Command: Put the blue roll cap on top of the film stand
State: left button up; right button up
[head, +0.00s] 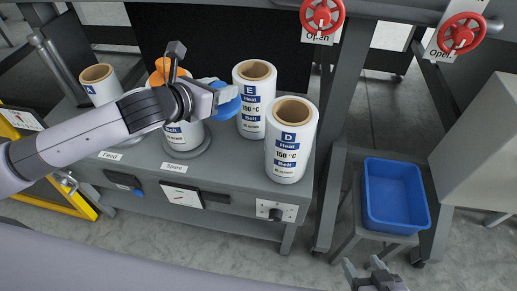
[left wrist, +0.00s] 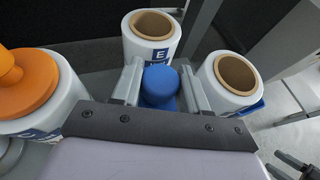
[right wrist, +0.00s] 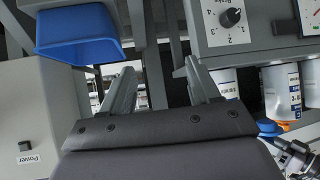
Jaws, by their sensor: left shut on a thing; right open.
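My left gripper (head: 218,95) is shut on the blue roll cap (head: 228,103) and holds it up beside the rolls. The cap also shows between the fingers in the left wrist view (left wrist: 160,87). A white film roll (head: 186,135) stands on a round grey stand (head: 188,163), partly hidden by my left arm. An orange cap (head: 158,76) sits at the top of that roll; it is large in the left wrist view (left wrist: 24,80). The blue cap is to the right of this roll, apart from the orange cap. My right gripper (head: 370,268) is open and empty at the lower right.
Roll E (head: 255,75) and roll D (head: 291,140) stand uncapped right of the blue cap. Another roll (head: 98,82) stands at the left. A blue bin (head: 395,195) sits on a low stand at right. Red valve wheels (head: 322,15) hang at the top.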

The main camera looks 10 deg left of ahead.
pick_arm(q)
notch_tip(320, 180, down, 20)
jog(key=b, duration=0.5)
jog(key=shift+r, duration=0.15)
pick_arm(e)
jog(key=f, duration=0.3)
jog(key=shift+w+a+f, duration=0.1)
jog(key=shift+w+a, duration=0.25)
pick_arm(q)
jog(key=o, duration=1.1)
jog(key=shift+f, duration=0.2)
jog(key=shift+o, duration=0.2)
pick_arm(e)
jog(key=shift+a, duration=0.1)
